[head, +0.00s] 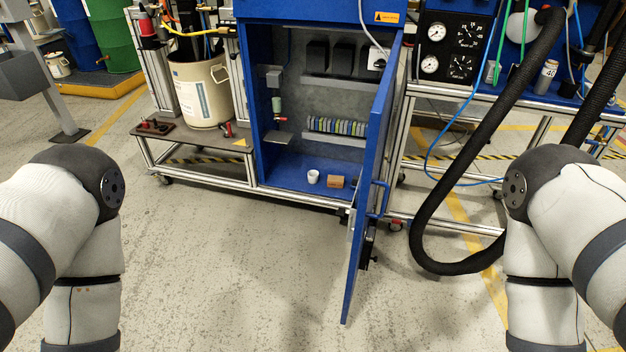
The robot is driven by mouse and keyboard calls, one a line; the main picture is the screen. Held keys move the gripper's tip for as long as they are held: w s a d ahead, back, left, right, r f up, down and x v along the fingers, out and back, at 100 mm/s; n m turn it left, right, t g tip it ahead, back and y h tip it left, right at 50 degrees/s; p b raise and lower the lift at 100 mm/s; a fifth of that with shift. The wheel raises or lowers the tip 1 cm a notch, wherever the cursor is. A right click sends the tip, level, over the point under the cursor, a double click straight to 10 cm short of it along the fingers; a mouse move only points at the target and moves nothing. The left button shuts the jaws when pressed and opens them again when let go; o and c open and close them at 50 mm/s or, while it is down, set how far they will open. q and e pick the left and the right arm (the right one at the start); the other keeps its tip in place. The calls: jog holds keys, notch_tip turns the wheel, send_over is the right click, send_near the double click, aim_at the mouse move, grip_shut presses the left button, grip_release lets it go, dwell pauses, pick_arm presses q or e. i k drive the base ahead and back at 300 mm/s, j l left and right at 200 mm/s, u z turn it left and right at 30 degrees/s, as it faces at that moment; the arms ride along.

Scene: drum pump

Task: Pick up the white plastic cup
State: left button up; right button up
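A small white cup (313,177) stands upright on the blue floor of an open blue cabinet (257,100). The cup is well ahead of me and far from both arms. My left arm shows at the left edge and my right arm at the right edge, both with their elbows raised. Neither gripper is in the picture, so I cannot see their fingers.
The cabinet's blue door (368,190) is swung open toward me on the right. A thick black hose (462,150) loops down to its right. A cream drum (200,92) stands on a bench at left. The concrete floor (230,260) in front is clear.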

aim_at(312, 175)
jog(key=i+j+z, duration=0.4)
jog(key=j, duration=0.2)
jog(key=j+z, duration=0.2)
jog(key=j, duration=0.15)
jog(key=i+j+z, duration=0.2)
jog(key=j+z, duration=0.2)
jog(key=j, duration=0.2)
jog(key=i+j+z, duration=0.2)
jog(key=j, duration=0.2)
jog(key=j+z, duration=0.2)
jog(key=j, duration=0.15)
jog(key=i+j+z, duration=0.4)
jog(key=j, duration=0.2)
jog(key=j+z, duration=0.15)
jog(key=j, duration=0.2)
jog(key=i+j+z, duration=0.2)
jog(key=j, duration=0.15)
jog(key=k, duration=0.1)
